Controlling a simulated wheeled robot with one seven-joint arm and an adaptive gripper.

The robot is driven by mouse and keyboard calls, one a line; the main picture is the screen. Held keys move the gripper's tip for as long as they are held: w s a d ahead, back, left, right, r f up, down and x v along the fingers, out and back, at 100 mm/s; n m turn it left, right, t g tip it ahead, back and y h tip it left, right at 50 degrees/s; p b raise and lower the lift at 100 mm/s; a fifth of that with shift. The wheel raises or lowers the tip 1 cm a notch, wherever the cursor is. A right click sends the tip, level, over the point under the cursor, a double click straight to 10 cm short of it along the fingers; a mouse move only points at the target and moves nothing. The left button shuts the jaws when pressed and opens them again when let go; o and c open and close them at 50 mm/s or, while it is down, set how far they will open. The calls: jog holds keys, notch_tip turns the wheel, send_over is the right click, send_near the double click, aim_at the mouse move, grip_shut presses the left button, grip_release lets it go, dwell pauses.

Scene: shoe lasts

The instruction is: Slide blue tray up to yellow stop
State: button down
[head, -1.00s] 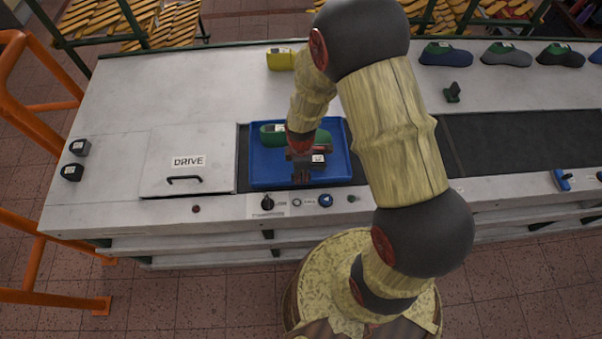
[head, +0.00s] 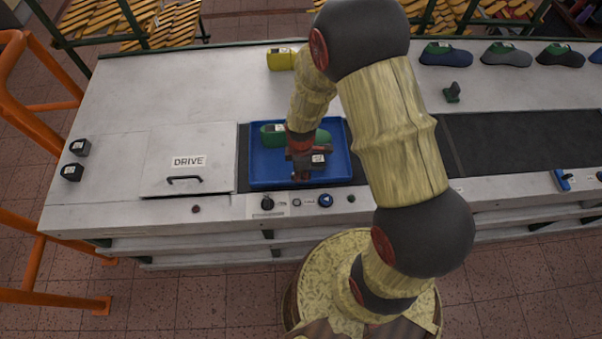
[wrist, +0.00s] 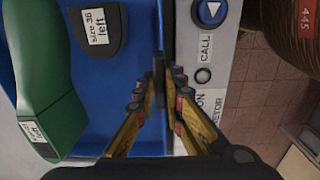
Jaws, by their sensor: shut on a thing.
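The blue tray (head: 262,180) lies on the dark belt strip in the bench top, left of my upper arm. It holds a long green shoe last (head: 272,138) and a smaller dark piece labelled "size 36 left" (wrist: 100,30).
A "DRIVE" hatch with a handle (head: 188,165) is left of the tray. A knob (head: 267,203) and a blue button (head: 325,201) sit on the front edge. Several lasts (head: 445,56) line the back right. The dark belt (head: 530,140) on the right is clear.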

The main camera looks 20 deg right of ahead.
jog(key=shift+d, duration=0.15)
jog(key=s+d, duration=0.3)
jog(key=d, duration=0.7)
jog(key=s+d+b, duration=0.1)
jog(key=s+d, duration=0.2)
jog(key=d, duration=0.7)
jog(key=s+d, duration=0.3)
jog(key=d, duration=0.6)
jog(key=shift+s+d+b, duration=0.35)
jog(key=shift+d, duration=0.05)
jog(key=c, duration=1.9)
grip_release()
notch_tip(320, 180, up, 12)
